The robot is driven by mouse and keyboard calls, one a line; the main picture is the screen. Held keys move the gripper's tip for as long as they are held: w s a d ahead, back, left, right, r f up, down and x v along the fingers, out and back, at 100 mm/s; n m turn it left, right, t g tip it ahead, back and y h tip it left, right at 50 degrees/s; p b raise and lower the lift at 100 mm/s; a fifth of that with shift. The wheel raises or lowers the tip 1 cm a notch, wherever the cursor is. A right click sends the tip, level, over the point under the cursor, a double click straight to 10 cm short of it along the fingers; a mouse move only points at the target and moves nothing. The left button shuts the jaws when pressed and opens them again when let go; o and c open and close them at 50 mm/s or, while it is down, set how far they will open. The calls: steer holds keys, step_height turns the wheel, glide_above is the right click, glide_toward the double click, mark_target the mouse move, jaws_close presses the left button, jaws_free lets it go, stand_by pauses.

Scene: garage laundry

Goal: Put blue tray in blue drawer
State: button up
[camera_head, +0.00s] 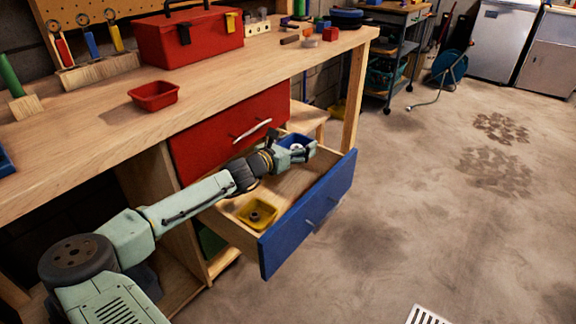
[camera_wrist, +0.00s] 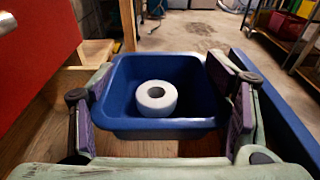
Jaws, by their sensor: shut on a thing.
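The blue drawer (camera_head: 311,217) is pulled open below the workbench; its blue front also runs along the right of the wrist view (camera_wrist: 276,98). The blue tray (camera_wrist: 166,129) holds a white ring-shaped roll (camera_wrist: 155,98). My gripper (camera_head: 292,155) is shut on the tray, with one finger pad against each side. In the head view the tray (camera_head: 287,138) shows at the drawer's far end, partly hidden by my gripper. I cannot tell whether its base touches the drawer floor.
A yellow tray (camera_head: 248,209) with a small dark part sits at the near end of the drawer. A shut red drawer (camera_head: 215,131) is above. A red tray (camera_head: 153,94) and a red toolbox (camera_head: 188,40) stand on the workbench. Bare drawer floor lies between the yellow tray and my gripper.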

step_height(320, 180, down, 5)
steer(key=shift+f, duration=0.1)
stand_by(0.3)
steer(key=shift+f, duration=0.15)
steer(key=shift+f+b, duration=0.45)
steer(key=shift+f, duration=0.05)
steer(key=o, duration=1.1)
steer(key=shift+r, duration=0.1)
